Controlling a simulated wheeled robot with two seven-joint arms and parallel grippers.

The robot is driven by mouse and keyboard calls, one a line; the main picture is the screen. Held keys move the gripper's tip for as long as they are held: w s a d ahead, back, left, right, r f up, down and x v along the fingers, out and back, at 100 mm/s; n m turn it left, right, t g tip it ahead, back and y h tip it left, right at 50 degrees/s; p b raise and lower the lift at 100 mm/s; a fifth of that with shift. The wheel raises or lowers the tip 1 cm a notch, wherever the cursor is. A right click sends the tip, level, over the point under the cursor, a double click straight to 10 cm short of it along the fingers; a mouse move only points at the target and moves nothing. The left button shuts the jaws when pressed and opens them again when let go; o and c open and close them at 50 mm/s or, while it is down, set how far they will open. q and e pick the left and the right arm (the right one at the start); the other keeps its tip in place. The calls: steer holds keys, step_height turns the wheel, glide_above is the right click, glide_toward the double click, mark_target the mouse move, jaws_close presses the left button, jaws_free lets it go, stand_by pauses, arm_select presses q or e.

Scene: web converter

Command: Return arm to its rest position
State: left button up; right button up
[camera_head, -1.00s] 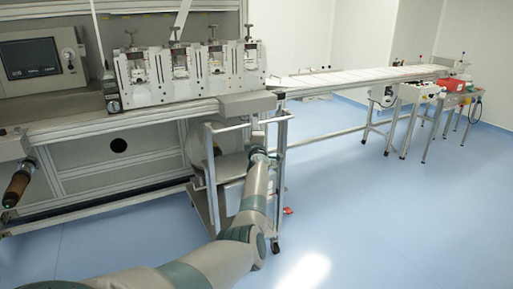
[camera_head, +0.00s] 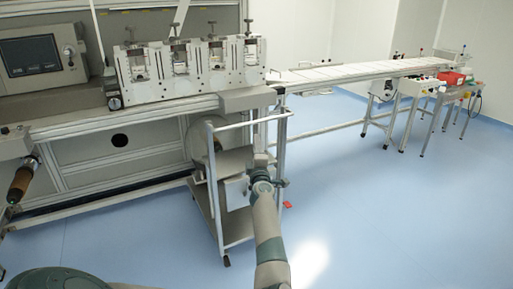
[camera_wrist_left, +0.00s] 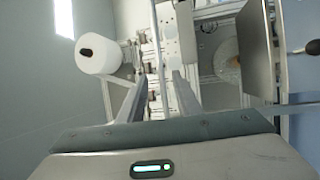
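My left arm (camera_head: 268,230) reaches up from the bottom of the head view. Its gripper (camera_head: 260,160) is in front of the metal cart, and its fingers are too small there to make out. In the left wrist view the two fingers of the left gripper (camera_wrist_left: 158,85) stand apart with nothing held between them. My right gripper is in neither view.
A wheeled metal cart (camera_head: 213,195) stands close by the left gripper. Behind it is the converter machine (camera_head: 190,72); a conveyor (camera_head: 350,75) runs right. A white roll (camera_wrist_left: 98,53) shows in the left wrist view. The blue floor (camera_head: 390,220) is clear at right.

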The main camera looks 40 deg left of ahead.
arm_select(q)
steer(key=shift+s+d+f, duration=0.1)
steer(key=shift+s+d, duration=0.3)
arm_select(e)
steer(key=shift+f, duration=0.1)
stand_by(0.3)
